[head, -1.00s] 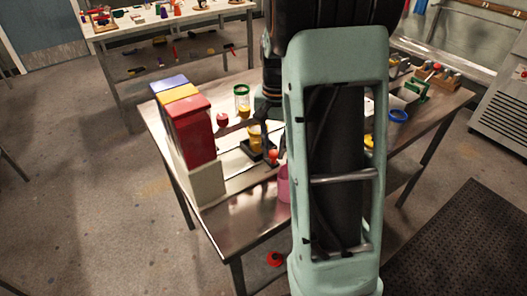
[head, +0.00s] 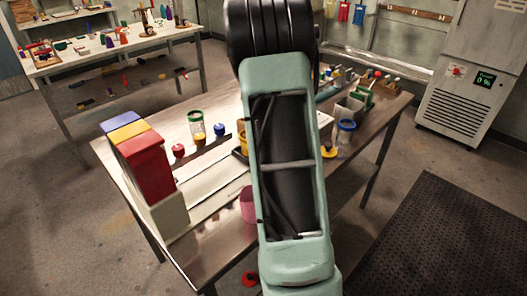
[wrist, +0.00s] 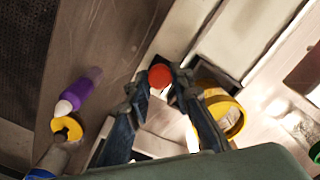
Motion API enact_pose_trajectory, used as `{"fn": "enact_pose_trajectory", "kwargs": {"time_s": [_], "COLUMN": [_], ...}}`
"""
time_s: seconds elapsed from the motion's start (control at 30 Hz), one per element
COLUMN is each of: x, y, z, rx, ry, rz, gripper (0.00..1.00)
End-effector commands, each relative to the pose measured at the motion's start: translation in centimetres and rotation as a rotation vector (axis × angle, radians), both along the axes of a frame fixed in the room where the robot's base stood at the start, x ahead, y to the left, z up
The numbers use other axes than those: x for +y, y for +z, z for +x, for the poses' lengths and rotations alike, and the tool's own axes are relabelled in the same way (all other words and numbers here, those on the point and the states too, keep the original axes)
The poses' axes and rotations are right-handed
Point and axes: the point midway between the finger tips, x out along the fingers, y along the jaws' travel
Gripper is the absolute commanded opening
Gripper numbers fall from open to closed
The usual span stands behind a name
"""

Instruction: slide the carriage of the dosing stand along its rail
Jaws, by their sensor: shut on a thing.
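My gripper (wrist: 162,84) shows in the wrist view, its two fingers closed around a red knob (wrist: 159,75). In the head view my arm hides the gripper and the knob. A yellow-rimmed container (wrist: 222,112) sits just right of the fingers, at the carriage. In the head view only slivers of the yellow container (head: 241,136) and the dark carriage (head: 239,153) show at my arm's left edge. Pale strips of the dosing stand's rail (wrist: 238,38) run diagonally across the wrist view. How the knob joins the carriage is hidden.
Red, yellow and blue bins (head: 147,168) stand at the table's left end. A green-lidded jar (head: 197,127), a red ball (head: 178,151) and a blue ball (head: 218,129) are behind the rail. A pink cup (head: 248,205) is at the front edge. A purple bottle (wrist: 80,90) lies near the gripper.

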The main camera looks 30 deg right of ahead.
Motion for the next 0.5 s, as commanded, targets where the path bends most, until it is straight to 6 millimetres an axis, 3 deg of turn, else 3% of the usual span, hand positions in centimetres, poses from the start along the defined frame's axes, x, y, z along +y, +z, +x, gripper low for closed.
{"fn": "enact_pose_trajectory", "kwargs": {"time_s": [0.17,0.2,0.33,0.5], "x": [-0.58,-0.61,-0.54,-0.39], "y": [0.28,0.29,0.25,0.17], "z": [0.15,0.16,0.12,0.09], "rx": [-0.009,-0.009,-0.008,-0.005], "ry": [-0.003,-0.003,-0.002,-0.002], "rz": [-0.012,-0.013,-0.011,-0.008], "gripper": [0.00,0.23,0.37,0.38]}}
